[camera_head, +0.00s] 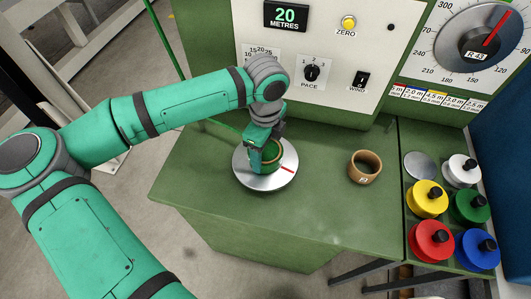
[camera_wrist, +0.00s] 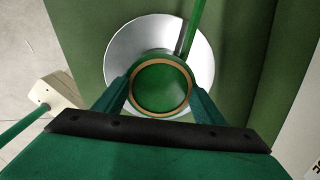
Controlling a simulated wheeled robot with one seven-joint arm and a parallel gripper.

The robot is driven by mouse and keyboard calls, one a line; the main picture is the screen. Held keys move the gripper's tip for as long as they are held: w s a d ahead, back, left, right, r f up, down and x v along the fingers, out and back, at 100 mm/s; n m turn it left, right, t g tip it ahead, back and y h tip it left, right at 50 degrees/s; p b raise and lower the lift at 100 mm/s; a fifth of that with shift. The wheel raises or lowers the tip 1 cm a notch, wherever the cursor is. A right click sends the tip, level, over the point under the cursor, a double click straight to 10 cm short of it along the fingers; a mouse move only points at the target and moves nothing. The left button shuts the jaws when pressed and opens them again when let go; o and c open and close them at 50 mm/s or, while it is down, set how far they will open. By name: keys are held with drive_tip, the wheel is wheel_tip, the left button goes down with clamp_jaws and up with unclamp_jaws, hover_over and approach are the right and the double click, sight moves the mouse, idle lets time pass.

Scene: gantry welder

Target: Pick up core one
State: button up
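A ring-shaped core (camera_head: 275,154) with a tan rim and green inside stands on the round silver plate (camera_head: 247,181) on the green bench. It also shows in the wrist view (camera_wrist: 161,62). My gripper (camera_head: 262,158) is down at this core, pointing at the plate. In the wrist view, my gripper's fingers (camera_wrist: 160,90) lie on both sides of the core, close to its edges. I cannot tell whether they press on it. No number is readable on this core. A second, brown ring core (camera_head: 365,167) with a small label stands apart to the right on the bench.
Several coloured spools, among them yellow (camera_head: 427,199), red (camera_head: 431,243) and blue (camera_head: 477,249), stand at the right. A control panel (camera_head: 318,60) rises behind the bench. A green rod (camera_wrist: 193,27) reaches over the plate. The bench front is clear.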

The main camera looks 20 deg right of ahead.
drive_tip(key=shift+r, duration=0.1)
drive_tip(key=shift+a+r, duration=0.1)
drive_tip(key=shift+r, duration=0.45)
wheel_tip(320, 180, up, 2)
drive_tip(key=shift+r, duration=0.1)
drive_tip(key=s+a+r, duration=0.7)
drive_tip(key=s+r, duration=0.2)
drive_tip(key=s, duration=0.2)
drive_tip(key=shift+s+a+f, duration=0.1)
drive_tip(key=shift+s+f, duration=0.1)
drive_tip(key=shift+f, duration=1.1)
drive_tip(key=shift+s+a+f, duration=0.1)
drive_tip(key=shift+s+f, duration=0.05)
drive_tip(key=shift+f, duration=1.1)
drive_tip(key=shift+s, duration=0.1)
